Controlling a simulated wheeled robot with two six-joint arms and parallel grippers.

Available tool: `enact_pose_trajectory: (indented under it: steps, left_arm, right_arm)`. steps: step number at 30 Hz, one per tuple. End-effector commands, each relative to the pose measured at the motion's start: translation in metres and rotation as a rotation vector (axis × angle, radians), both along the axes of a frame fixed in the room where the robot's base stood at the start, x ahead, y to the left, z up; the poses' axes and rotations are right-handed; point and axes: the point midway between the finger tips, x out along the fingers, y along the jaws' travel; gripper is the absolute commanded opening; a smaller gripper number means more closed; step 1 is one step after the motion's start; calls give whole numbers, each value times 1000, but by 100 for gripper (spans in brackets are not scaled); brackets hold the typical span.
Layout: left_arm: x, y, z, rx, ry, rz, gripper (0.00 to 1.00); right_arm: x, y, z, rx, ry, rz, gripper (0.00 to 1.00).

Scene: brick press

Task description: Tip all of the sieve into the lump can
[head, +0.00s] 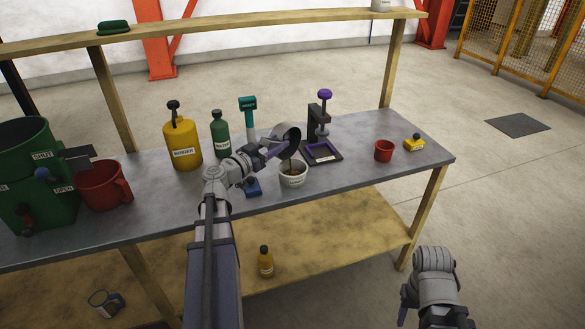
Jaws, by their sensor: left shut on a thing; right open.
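The sieve, a grey round pan (287,132), is tipped on its side above the lump can. My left gripper (264,152) is shut on the sieve's handle end. The lump can is a small white tub (293,180) with a dark label, too small to read surely, standing on the metal bench. Brown material shows at the can's mouth and just under the sieve's lower rim; I cannot tell whether it is still falling. The sieve's inside is mostly hidden. My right gripper (405,303) is open and empty, low at the right, off the bench.
The bench (350,190) holds a black press (321,140), yellow binder bottle (183,145), green bottle (220,135), teal-headed tool (249,115), blue item (253,188), red cup (384,151), yellow block (414,143), red mug (100,187) and green machine (38,190). The front right is clear.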

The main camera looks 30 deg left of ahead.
Motion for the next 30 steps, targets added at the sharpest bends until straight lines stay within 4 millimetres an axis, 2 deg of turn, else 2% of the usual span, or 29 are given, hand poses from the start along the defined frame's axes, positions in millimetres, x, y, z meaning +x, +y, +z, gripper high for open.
enact_pose_trajectory:
  steps: [30]
  left_arm:
    - [-2,-12,-2,109,-21,0,0]
  right_arm:
    - [0,0,-2,0,0,0,50]
